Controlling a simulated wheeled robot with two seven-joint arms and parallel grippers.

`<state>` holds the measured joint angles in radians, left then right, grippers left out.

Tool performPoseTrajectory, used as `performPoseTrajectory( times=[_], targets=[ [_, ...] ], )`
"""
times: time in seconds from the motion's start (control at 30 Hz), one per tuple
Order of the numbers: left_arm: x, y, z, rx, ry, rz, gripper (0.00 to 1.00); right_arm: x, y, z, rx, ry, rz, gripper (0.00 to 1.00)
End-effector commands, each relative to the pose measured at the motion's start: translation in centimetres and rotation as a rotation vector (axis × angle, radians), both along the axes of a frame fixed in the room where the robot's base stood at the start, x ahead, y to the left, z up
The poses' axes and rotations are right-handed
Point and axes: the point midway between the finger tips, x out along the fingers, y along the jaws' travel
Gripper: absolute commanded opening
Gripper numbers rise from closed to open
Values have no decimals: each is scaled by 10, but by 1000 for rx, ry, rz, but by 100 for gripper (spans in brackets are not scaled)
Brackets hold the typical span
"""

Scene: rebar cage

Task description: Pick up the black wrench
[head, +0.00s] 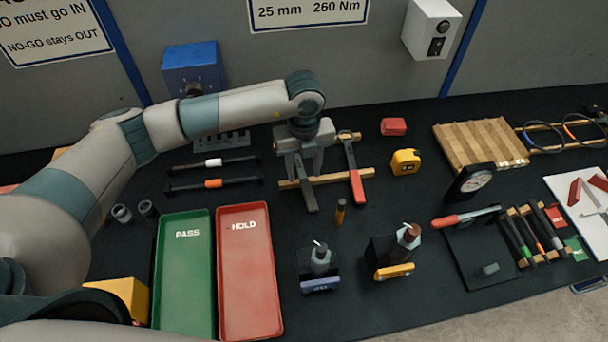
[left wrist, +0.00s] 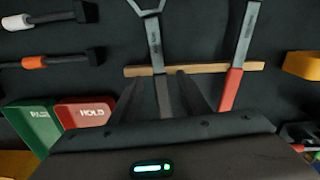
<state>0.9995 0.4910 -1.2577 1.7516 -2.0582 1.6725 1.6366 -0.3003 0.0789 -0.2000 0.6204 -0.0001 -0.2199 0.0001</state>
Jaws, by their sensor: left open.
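The black wrench (head: 306,190) lies across the wooden rack (head: 334,177), its upper part hidden under my left gripper in the head view. In the left wrist view, the black wrench (left wrist: 154,45) has a grey shank, and its dark handle runs down between my fingers. My left gripper (head: 303,162) points down over it, open; in the left wrist view the fingers (left wrist: 158,92) stand on either side of the handle. I cannot tell if they touch it. A red-handled wrench (head: 355,182) lies to the right on the same rack. My right gripper is not in view.
Green PASS tray (head: 184,285) and red HOLD tray (head: 249,285) stand front left. Two black bars with white and orange bands (head: 213,183) lie left of the rack. A yellow tape measure (head: 405,162) and a red block (head: 393,127) sit to the right.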

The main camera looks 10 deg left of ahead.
Motion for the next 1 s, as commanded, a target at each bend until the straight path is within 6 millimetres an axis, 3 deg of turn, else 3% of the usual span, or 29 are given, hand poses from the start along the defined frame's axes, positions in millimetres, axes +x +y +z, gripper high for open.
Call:
performPoseTrajectory(
  times=[0.2, 0.67, 0.83, 0.87, 1.0],
  targets=[
    [-1, 0, -17, 0, 1, 0, 42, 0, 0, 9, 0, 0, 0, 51],
    [0, 0, -18, -1, 0, 0, 42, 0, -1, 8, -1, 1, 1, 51],
    [0, 0, -18, -1, 0, 0, 4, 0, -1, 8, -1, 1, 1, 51],
    [0, 0, -18, -1, 0, 0, 0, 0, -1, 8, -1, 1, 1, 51],
    [0, 0, -17, -1, -2, 0, 0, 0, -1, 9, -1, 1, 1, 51]
  ],
)
